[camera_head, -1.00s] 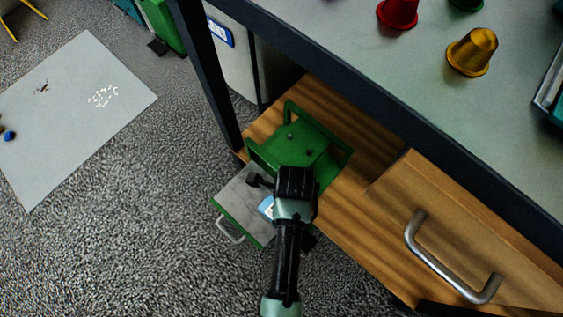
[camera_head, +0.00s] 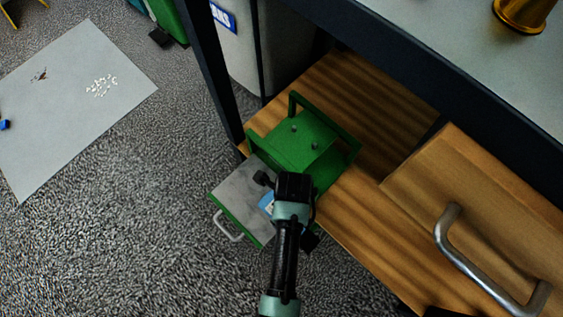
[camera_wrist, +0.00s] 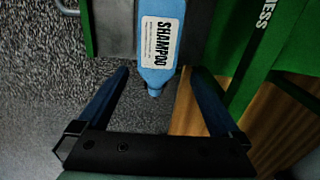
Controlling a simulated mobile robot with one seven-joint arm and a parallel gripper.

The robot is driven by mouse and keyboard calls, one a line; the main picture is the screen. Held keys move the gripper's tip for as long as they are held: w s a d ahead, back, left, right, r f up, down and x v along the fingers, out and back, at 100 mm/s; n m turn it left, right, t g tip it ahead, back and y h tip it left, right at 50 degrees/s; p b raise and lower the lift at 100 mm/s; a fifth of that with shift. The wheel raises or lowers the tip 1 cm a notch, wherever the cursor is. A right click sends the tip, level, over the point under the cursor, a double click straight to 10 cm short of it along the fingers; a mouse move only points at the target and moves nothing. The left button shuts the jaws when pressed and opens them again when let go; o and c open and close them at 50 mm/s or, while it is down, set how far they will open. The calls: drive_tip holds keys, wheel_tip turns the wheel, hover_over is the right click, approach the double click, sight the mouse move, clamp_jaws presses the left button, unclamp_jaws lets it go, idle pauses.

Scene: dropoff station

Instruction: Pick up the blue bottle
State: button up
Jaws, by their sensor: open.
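The blue bottle (camera_wrist: 163,75) carries a white SHAMPOO label and shows in the wrist view at top centre, its narrow tip toward my gripper. It lies on the grey open drawer (camera_head: 238,190) of a small green box (camera_head: 308,143). In the head view only a small blue and white part of the bottle (camera_head: 266,202) shows beside my wrist; the rest is hidden. My gripper (camera_wrist: 164,84) is open, its two dark blue fingers spread left and right of the bottle's tip. I see no contact between the fingers and the bottle.
The green box stands on a wooden shelf (camera_head: 345,95) under a table (camera_head: 450,60). A dark table leg (camera_head: 208,70) rises at the left. A wooden drawer front with a metal handle (camera_head: 455,245) is at the right. The carpet (camera_head: 130,220) at the left is mostly clear.

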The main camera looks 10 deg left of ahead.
sight(266, 204)
drive_tip(key=f+b, duration=0.1)
drive_tip(key=f, duration=0.1)
drive_tip(key=f+b, duration=0.2)
drive_tip(key=shift+s+a+f, duration=0.15)
drive_tip(key=shift+s+f, duration=0.05)
drive_tip(key=shift+f, duration=0.15)
drive_tip(key=shift+r, duration=0.1)
drive_tip(key=c, duration=1)
